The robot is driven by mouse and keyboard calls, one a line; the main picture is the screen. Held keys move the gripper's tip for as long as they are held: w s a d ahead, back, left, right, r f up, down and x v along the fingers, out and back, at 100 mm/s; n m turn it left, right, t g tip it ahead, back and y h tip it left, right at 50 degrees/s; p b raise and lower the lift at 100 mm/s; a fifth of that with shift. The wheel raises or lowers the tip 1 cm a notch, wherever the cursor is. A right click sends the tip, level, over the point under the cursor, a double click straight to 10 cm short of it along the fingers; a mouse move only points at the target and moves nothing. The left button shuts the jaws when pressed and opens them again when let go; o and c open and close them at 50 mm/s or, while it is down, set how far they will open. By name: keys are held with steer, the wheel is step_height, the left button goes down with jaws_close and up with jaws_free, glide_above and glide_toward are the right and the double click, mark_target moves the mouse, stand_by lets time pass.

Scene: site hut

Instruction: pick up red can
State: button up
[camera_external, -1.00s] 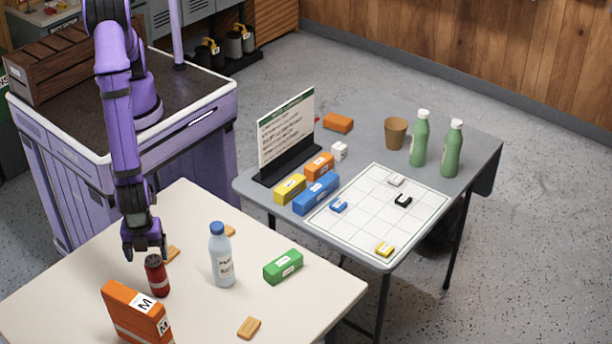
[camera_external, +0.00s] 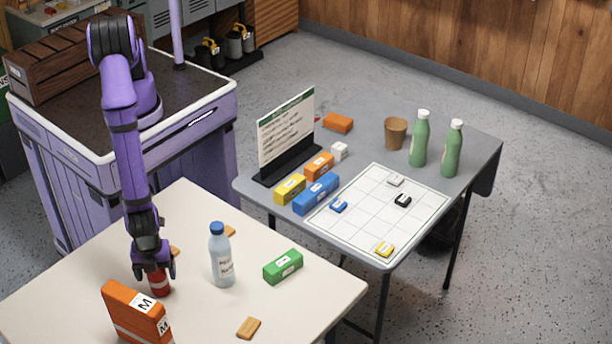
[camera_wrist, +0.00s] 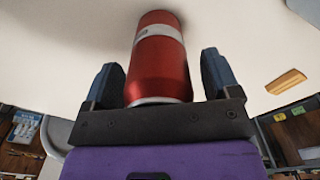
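The red can (camera_external: 159,283) stands upright on the cream table (camera_external: 200,325), its top hidden by my gripper in the external view. My gripper (camera_external: 154,272) is lowered over it from above. In the wrist view the red can (camera_wrist: 160,60), with a white band, lies between the two fingers of my gripper (camera_wrist: 160,80). The fingers are apart, with a gap visible on both sides of the can.
An orange box (camera_external: 135,312) stands close in front of the can. A water bottle (camera_external: 221,256), a green box (camera_external: 283,267) and wooden blocks (camera_external: 249,327) are on the same table. A grey table (camera_external: 365,135) holds other items.

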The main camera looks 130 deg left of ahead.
steer(key=c, duration=1.1)
steer(key=shift+r, duration=0.1)
